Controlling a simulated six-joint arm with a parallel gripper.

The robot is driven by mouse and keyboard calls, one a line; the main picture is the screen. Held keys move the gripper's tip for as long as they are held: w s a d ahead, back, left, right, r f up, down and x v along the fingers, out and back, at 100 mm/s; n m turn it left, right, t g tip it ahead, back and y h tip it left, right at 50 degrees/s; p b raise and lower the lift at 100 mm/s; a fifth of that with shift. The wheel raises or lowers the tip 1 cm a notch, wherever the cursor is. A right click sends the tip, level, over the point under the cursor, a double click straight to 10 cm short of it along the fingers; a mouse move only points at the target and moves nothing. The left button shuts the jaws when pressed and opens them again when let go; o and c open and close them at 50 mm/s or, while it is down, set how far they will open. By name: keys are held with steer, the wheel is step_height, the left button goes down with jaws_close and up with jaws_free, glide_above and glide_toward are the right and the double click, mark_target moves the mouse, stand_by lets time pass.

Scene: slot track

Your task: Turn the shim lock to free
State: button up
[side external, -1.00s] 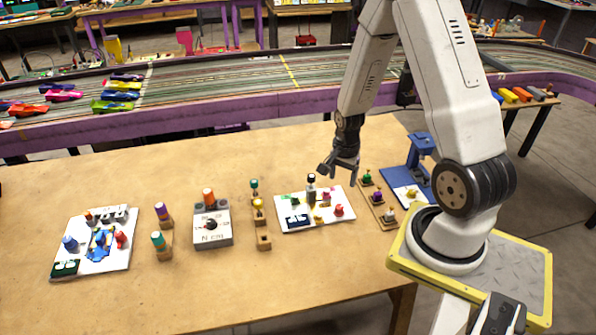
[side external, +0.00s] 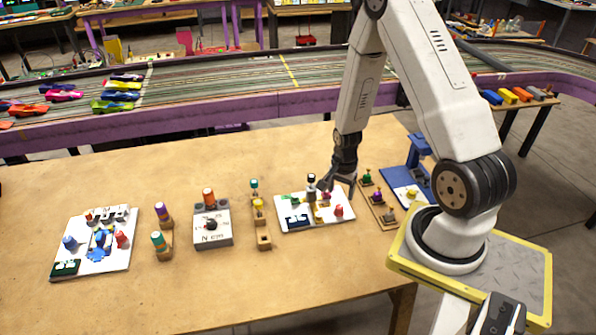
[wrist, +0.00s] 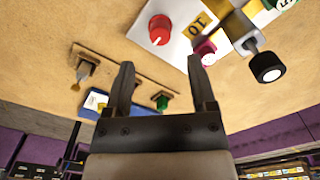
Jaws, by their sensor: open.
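A white board (side external: 290,222) on the bench carries several small fittings. On it are a red knob (side external: 338,211) and an upright black post with a white cap (side external: 311,181). The wrist view shows the red knob (wrist: 160,28) with a pale pointer line, a magenta knob (wrist: 205,53) and the dark post's white-ended cap (wrist: 267,67). I cannot tell which fitting is the shim lock; no label for it is readable. My gripper (side external: 335,187) is open and empty above the board's back right part. Its two fingers (wrist: 161,75) are apart with nothing between them.
Right of the board are a wooden strip of small coloured pegs (side external: 377,203) and a blue stand (side external: 419,160). To its left are a wooden peg rack (side external: 262,225), a grey dial box (side external: 212,234) and another white board (side external: 75,223). The bench front is clear.

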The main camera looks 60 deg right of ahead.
mark_target(339, 207)
steer(key=shift+f, duration=3.45)
jaws_close()
